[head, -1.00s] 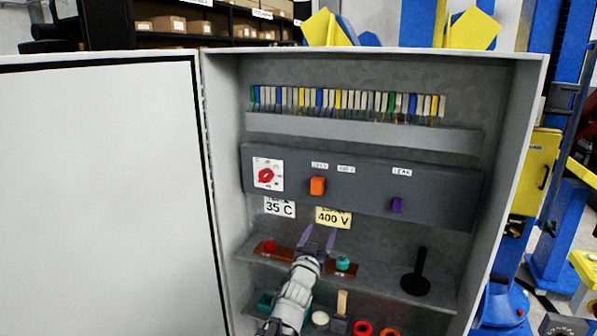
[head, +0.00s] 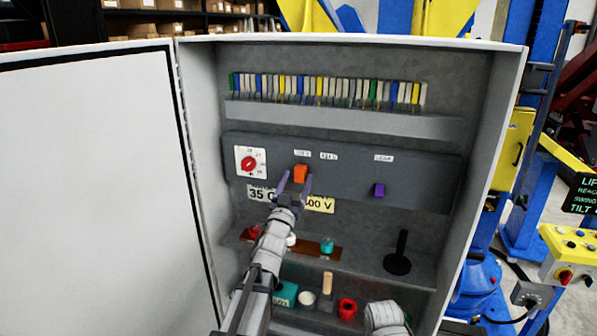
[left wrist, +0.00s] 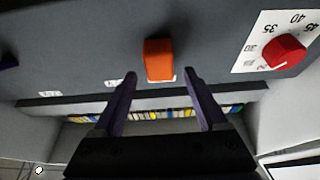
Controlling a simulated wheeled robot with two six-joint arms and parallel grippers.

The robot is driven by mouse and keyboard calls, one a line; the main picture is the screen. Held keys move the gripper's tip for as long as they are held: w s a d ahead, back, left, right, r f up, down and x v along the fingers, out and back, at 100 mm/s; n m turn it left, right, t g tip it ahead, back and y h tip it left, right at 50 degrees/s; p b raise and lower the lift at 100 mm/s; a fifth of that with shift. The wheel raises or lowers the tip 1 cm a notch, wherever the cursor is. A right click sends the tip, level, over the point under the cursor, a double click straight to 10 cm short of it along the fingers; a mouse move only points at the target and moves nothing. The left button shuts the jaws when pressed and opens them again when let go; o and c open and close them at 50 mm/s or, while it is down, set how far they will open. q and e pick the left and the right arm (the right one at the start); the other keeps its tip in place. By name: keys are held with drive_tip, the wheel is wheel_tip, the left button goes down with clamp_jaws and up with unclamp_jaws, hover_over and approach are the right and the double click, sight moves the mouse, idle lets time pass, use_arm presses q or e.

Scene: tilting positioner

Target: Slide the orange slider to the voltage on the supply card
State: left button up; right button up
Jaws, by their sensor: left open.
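The orange slider (head: 300,173) sits on the dark panel, below the left of two small white labels, whose text is too blurred to read. In the left wrist view the orange slider (left wrist: 159,60) is ahead of and between the fingertips. My left gripper (head: 295,184) is open and just below the slider, its fingers on either side of it; I cannot tell whether they touch it. The yellow supply card (head: 321,205) is below, partly hidden by my left gripper; "00 V" shows, and it read 400 V in the earlier view. My right gripper is out of view.
A red dial (head: 248,163) is left of the slider and a purple slider (head: 379,190) is to the right. A shelf with a black post (head: 399,252) lies below. The open cabinet door (head: 95,190) stands at the left.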

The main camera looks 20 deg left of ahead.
use_arm(q)
drive_tip(key=shift+x, duration=1.25)
clamp_jaws()
idle(0.4)
